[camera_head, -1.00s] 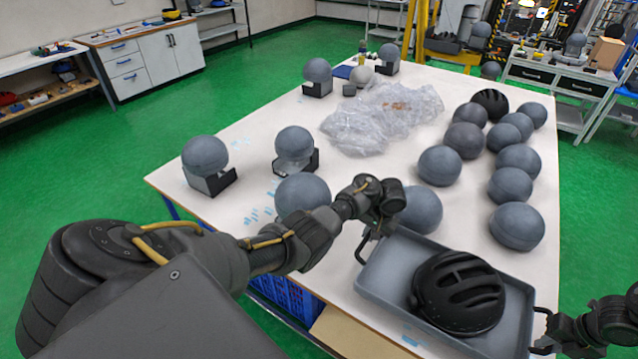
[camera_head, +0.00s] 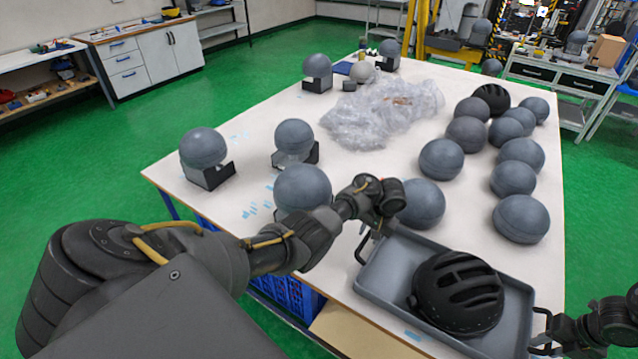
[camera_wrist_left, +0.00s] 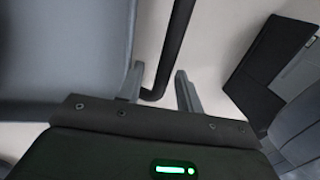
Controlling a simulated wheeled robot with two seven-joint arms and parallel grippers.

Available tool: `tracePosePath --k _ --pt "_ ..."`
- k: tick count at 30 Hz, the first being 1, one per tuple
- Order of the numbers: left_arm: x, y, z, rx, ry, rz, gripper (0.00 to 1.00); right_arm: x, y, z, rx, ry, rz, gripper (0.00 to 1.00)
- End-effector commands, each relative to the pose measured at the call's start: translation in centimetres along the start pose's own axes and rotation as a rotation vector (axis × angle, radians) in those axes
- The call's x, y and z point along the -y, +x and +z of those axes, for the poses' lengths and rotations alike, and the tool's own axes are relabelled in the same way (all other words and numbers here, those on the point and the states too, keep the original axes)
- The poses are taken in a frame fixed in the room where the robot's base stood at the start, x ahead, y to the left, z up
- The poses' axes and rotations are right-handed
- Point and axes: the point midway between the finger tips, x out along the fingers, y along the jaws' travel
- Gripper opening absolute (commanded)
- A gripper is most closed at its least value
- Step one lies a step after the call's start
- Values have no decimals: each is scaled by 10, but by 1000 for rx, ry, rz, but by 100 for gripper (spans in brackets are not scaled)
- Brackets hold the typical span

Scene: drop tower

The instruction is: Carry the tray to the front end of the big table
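The grey tray (camera_head: 375,278) is at the near right part of the big white table (camera_head: 345,195), with a black helmet (camera_head: 458,293) in it. My left gripper (camera_head: 372,228) is at the tray's left handle. In the left wrist view my left gripper (camera_wrist_left: 160,88) has its fingers on either side of the black handle (camera_wrist_left: 176,40), and the tray's edge (camera_wrist_left: 128,45) shows beside it. My right gripper (camera_head: 545,338) is at the tray's right handle, partly cut off by the frame. I cannot tell whether the tray's underside clears the table.
Several grey balls (camera_head: 521,219) stand on the right half of the table beyond the tray. Clear plastic wrap (camera_head: 385,112) lies mid-table. Balls on black stands (camera_head: 203,150) stand at the left. Blue crates (camera_head: 285,292) are under the table. Green floor surrounds it.

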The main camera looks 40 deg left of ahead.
Motion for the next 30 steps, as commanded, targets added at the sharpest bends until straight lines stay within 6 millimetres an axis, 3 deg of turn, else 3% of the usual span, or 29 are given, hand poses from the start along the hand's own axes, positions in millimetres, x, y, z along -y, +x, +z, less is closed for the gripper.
tracePosePath --k 16,30 --pt "-1 -69 -1 -3 0 1 36 -2 0 0 0 -3 4 36" --pt "0 -79 0 -1 0 -1 36 -2 -9 1 0 -3 6 36"
